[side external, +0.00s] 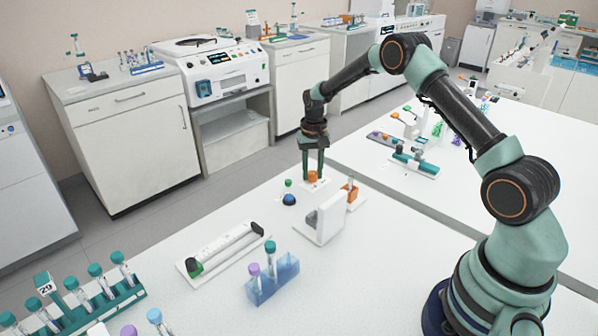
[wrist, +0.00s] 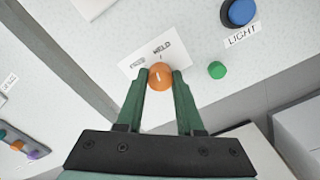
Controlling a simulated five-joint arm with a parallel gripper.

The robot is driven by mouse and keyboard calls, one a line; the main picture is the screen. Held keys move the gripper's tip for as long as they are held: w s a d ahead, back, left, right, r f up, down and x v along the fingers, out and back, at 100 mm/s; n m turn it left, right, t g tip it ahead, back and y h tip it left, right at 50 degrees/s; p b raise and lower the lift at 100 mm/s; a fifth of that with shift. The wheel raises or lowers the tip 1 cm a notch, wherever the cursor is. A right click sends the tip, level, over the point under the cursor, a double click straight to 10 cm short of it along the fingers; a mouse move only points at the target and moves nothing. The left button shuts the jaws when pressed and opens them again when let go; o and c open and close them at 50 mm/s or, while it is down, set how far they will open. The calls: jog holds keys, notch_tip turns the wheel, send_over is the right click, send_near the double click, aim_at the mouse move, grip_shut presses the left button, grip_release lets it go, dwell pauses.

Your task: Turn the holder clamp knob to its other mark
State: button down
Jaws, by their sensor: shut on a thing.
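A pale line on the knob's top points up the picture, roughly toward the tick by HELD. My gripper (wrist: 161,78) has one finger on each side of the knob and is shut on it. In the side external view my gripper (side external: 313,172) points straight down over the knob (side external: 312,177), at the far part of the white table. The fingers partly hide the knob there.
A blue button (side external: 289,199) labelled LIGHT and a small green one (side external: 288,183) are close by. A white stand (side external: 322,218) and an orange piece (side external: 351,191) are nearer. A tube tray (side external: 222,250) and blue rack (side external: 272,280) stand further forward.

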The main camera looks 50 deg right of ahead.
aim_at(312, 172)
jog(key=n, duration=0.5)
jog(key=shift+r+n, duration=0.1)
jog(key=shift+n, duration=0.2)
jog(key=n, duration=0.4)
jog(key=shift+n, duration=0.3)
jog(key=c, duration=0.5)
grip_release()
jog(key=shift+c, duration=0.2)
notch_tip(312, 172, up, 12)
